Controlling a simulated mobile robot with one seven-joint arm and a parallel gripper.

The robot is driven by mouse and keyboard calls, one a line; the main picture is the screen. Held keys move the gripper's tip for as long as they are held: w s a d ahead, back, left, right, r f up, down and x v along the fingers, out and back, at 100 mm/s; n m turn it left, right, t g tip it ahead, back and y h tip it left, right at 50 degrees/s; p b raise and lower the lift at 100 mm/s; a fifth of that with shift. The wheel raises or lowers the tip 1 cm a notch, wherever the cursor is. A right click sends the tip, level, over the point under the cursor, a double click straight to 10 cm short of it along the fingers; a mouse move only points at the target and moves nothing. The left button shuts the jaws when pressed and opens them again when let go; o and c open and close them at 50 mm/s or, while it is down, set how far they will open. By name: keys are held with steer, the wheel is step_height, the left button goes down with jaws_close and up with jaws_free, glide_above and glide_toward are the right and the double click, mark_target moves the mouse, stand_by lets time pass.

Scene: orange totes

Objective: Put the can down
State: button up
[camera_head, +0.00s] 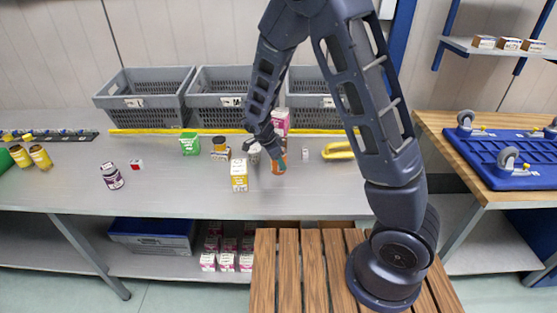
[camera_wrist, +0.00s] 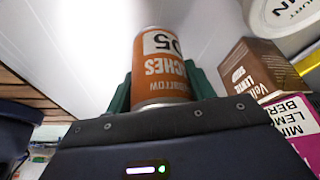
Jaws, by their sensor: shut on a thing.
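The can has an orange and white label reading "...CHES". In the wrist view the can (camera_wrist: 160,65) stands between the green fingers of my gripper (camera_wrist: 162,88), which is shut on it. In the head view the can (camera_head: 279,166) is at the middle of the grey table, partly hidden by my gripper (camera_head: 276,156) and arm. Whether its base touches the table or hangs just above it, I cannot tell.
A yellow-white carton (camera_head: 239,175) stands close left of the can. A pink box (camera_head: 280,121) is behind it, and a yellow item (camera_head: 338,151) lies to the right. Grey crates (camera_head: 146,95) line the back. The table front left of the carton (camera_head: 180,195) is clear.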

steer(key=shift+f, duration=0.15)
steer(key=o, duration=1.2)
steer(key=v, duration=1.2)
steer(key=shift+r, duration=0.2)
